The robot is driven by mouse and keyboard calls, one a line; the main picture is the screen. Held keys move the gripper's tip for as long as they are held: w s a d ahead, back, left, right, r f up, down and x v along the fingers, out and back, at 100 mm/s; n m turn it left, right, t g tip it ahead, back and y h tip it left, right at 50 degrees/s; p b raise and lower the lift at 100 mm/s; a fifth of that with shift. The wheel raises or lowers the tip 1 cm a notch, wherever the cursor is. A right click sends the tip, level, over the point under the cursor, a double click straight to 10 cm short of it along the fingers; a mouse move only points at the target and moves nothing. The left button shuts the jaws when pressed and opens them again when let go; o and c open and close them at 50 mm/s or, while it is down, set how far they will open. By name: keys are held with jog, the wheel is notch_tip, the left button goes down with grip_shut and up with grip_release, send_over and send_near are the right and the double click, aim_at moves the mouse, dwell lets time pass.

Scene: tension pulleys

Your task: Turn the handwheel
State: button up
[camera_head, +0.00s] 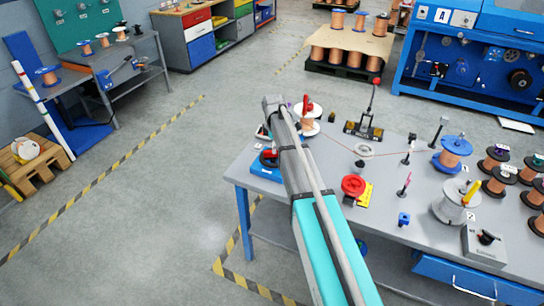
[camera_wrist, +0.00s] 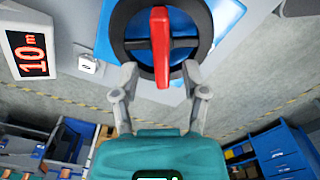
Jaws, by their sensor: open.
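The handwheel (camera_wrist: 122,38), a black ring with a dark cross-spoke, sits on a blue base (camera_wrist: 96,42) at the top of the wrist view. A red bar (camera_wrist: 160,45) runs across its middle and down over the near rim. In the head view the handwheel (camera_head: 268,158) is partly hidden by my arm, at the table's left end on its blue base (camera_head: 264,174). My gripper (camera_wrist: 160,76) is open, with one grey finger on each side of the red bar's lower end, close to the near rim. I cannot tell whether the fingers touch the rim.
A display reading 10 m (camera_wrist: 30,52) stands left of the handwheel. On the grey table (camera_head: 320,205), a red wheel on a yellow base (camera_head: 353,187), a blue spool (camera_head: 453,150) and small posts stand to the right. The floor left of the table (camera_head: 170,190) is clear.

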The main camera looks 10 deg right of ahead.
jog(key=shift+f+b, duration=1.15)
jog(key=shift+f, duration=0.3)
grip_shut()
